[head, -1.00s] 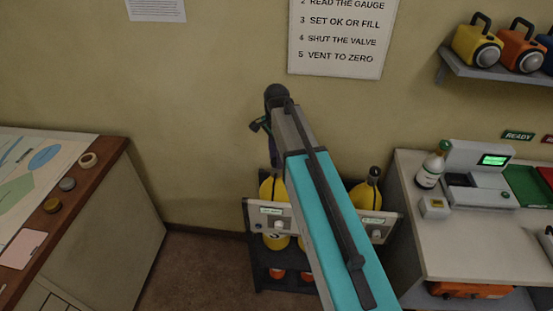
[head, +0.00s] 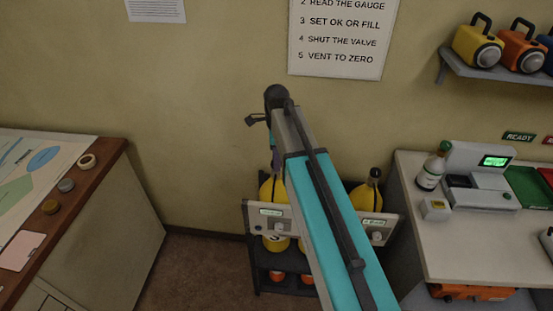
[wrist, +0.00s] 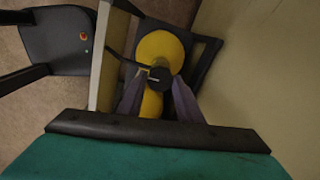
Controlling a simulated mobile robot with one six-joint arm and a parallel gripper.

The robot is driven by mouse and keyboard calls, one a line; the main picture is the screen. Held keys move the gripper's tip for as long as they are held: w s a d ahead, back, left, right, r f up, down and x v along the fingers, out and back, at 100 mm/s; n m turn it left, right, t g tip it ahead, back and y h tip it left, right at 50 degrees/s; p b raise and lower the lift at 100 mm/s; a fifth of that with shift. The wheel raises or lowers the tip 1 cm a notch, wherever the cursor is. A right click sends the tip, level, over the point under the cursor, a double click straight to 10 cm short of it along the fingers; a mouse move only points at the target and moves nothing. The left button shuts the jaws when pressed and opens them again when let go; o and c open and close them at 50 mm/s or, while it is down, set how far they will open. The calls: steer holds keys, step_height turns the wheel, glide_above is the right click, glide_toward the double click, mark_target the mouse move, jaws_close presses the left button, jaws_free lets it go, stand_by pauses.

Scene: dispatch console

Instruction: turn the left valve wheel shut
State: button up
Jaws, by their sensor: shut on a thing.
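The left yellow cylinder (head: 268,188) stands in a dark rack, partly hidden behind my arm in the head view. In the wrist view its rounded yellow top (wrist: 158,47) shows with the black left valve wheel (wrist: 160,73) above it. My gripper (wrist: 157,88) is over the cylinder with its two fingers on either side of the wheel, shut on it. The exact contact is dark and hard to see. In the head view my gripper is mostly hidden by my arm. The right yellow cylinder (head: 366,196) has a black top and stands apart, to the right.
A pale panel (head: 256,225) with small displays and knobs crosses the rack's front. The wall (wrist: 250,80) is close beside the cylinder. A wooden-edged desk (head: 110,160) stands left, a white counter (head: 455,240) right. Bare floor (head: 205,265) lies left of the rack.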

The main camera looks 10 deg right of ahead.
steer(key=o, duration=1)
steer(key=shift+o, duration=0.2)
steer(key=shift+r, duration=0.1)
step_height(320, 180, up, 14)
steer(key=b, duration=0.4)
